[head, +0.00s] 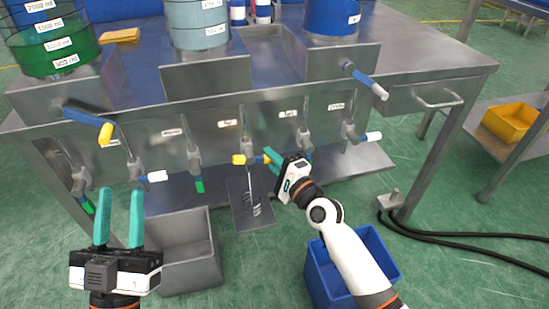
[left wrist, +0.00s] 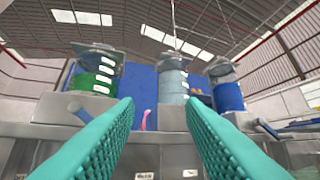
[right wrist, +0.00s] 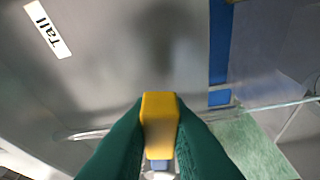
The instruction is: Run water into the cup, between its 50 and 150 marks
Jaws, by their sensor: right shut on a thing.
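My right gripper (head: 270,160) is shut on the yellow handle (head: 240,159) of the middle tap (head: 247,145). The right wrist view shows the yellow handle (right wrist: 160,115) between the two green fingers (right wrist: 158,130). A thin pale streak (head: 250,180) hangs below this tap; it looks like water. On a small grey plate (head: 238,217) below it is a clear, ringed shape (head: 252,205), probably the cup; its marks and level are too small to read. My left gripper (head: 119,195) is open and empty at the lower left. Its fingers stand apart in the left wrist view (left wrist: 159,105).
More taps with green (head: 199,186), white (head: 157,176) and other handles line the bench front. A grey bin (head: 182,255) and a blue bin (head: 375,245) stand on the floor. Cables lie at right.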

